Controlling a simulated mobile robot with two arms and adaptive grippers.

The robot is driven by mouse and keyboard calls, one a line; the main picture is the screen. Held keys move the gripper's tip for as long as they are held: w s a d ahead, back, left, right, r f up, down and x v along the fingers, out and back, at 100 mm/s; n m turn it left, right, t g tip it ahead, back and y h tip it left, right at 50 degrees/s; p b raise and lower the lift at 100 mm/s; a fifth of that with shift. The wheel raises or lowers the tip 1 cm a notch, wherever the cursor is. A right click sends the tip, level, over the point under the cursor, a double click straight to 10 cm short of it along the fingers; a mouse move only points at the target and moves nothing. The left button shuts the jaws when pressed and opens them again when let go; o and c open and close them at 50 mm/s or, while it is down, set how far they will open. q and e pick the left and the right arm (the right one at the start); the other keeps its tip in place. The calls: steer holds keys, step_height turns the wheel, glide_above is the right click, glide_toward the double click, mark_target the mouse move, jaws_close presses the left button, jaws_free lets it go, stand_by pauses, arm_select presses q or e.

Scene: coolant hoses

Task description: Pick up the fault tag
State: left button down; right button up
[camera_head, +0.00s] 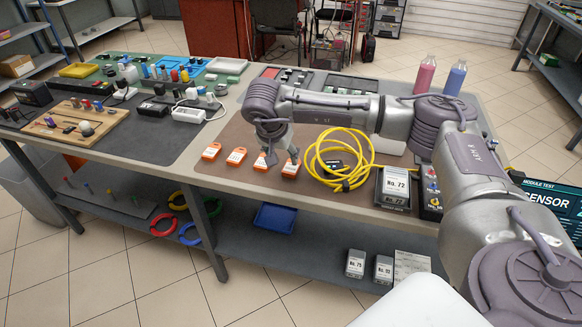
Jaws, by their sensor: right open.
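Several orange tags with pale labels lie in a row on the brown mat (225,185) of the near table. They run from the leftmost tag (211,151) past a second tag (236,156) to a third tag (262,164) and the rightmost tag (290,170). I cannot read which one is the fault tag. My right gripper (281,157) points down with open fingers over the two rightmost tags and partly covers them. I cannot tell whether it touches them. My left gripper is not in view.
A coiled yellow hose (337,160) lies just right of the tags. A pink bottle (425,74) and a blue bottle (454,77) stand at the back. The mat left of and before the tags is clear.

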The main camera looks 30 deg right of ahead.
mark_target(290, 170)
steer(key=x, duration=0.3)
steer(key=shift+f, duration=0.25)
steer(key=shift+d+p+x, duration=0.15)
steer(key=shift+p+x, duration=0.15)
steer(key=shift+x, duration=1.1)
steer(key=shift+d+p+x, duration=0.2)
steer(key=shift+p+x, duration=0.05)
steer(key=shift+x, duration=1.2)
steer(key=shift+w+r, duration=0.1)
steer(key=shift+r, duration=0.1)
steer(key=shift+c, duration=0.3)
steer(key=c, duration=0.7)
